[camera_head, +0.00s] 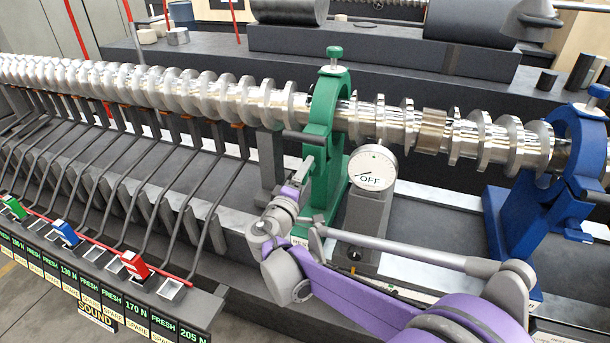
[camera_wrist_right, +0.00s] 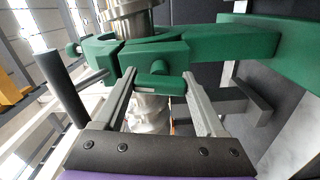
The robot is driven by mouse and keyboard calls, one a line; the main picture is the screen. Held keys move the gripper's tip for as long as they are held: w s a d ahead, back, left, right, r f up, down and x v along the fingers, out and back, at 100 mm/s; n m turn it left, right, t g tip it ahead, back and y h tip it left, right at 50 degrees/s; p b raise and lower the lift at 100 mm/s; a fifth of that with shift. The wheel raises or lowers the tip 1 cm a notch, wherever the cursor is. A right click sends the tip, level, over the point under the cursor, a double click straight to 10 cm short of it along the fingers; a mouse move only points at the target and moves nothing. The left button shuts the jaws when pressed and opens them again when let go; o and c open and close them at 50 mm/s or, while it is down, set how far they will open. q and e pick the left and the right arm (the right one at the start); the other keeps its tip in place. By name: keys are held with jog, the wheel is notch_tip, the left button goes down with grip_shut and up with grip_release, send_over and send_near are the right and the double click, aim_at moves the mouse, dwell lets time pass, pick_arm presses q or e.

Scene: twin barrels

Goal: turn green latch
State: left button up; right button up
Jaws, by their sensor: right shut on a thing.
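The green clamp stand (camera_head: 341,97) rings the shiny ridged shaft (camera_head: 262,103). It also fills the upper part of the right wrist view (camera_wrist_right: 235,42). The green latch (camera_wrist_right: 160,82) is a short rounded bar low on the clamp ring's front. My right gripper (camera_head: 303,170) reaches up to the clamp's near left side; in the right wrist view its two grey fingers (camera_wrist_right: 161,84) close on the latch from both sides. In the head view the fingers and clamp hide the latch. My left gripper is not in view.
A dial gauge reading OFF (camera_head: 372,168) stands just right of the clamp. A blue clamp stand (camera_head: 522,222) holds the shaft further right. A dark bar (camera_wrist_right: 62,88) sticks out left of the fingers. A rack with red, blue and green switches (camera_head: 133,263) lies front left.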

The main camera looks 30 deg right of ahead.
jog(key=shift+n, duration=0.9)
jog(key=o, duration=1.3)
jog(key=b+v, duration=0.1)
jog(key=v, duration=1)
